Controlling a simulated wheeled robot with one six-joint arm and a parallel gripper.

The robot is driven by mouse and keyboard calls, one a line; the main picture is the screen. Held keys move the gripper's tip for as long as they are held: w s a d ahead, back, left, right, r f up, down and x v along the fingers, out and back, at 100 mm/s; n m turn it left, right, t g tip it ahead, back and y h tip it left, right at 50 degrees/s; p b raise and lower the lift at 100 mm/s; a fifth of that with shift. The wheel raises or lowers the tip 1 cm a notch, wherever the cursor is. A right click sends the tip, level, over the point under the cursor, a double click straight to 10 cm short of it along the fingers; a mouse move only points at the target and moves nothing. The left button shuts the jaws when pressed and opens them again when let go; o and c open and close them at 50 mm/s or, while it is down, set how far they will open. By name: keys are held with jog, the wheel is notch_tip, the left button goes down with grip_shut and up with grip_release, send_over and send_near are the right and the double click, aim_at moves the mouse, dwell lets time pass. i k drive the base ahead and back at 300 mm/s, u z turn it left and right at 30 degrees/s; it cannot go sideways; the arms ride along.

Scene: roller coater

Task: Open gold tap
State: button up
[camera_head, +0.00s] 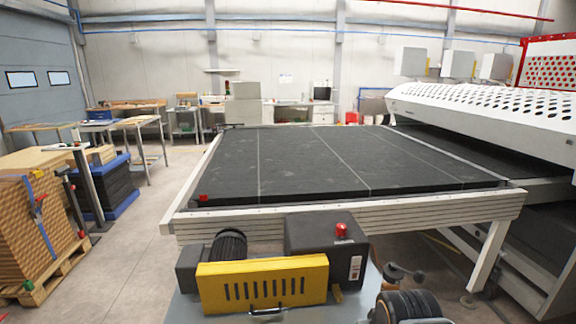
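I cannot make out a gold tap for certain. A small lever-like fitting with dark knobs (403,273) stands at the lower right, beside the dark motor box; its lower part looks brownish, and I cannot tell whether it is a tap or whether it is open. My gripper is not in view.
A yellow slotted cover (262,284) and a dark box with a red button (341,231) are close in front. Behind them lies a wide black conveyor bed (290,160), leading to a white perforated machine (490,105) at right. Stacked boards (30,235) stand left; floor between is clear.

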aim_at(338, 295)
jog(key=k, duration=0.6)
jog(key=u, duration=0.55)
jog(key=i, duration=1.05)
jog(key=z, duration=0.15)
jog(key=k, duration=0.4)
jog(key=z, duration=0.65)
jog(key=i, duration=0.5)
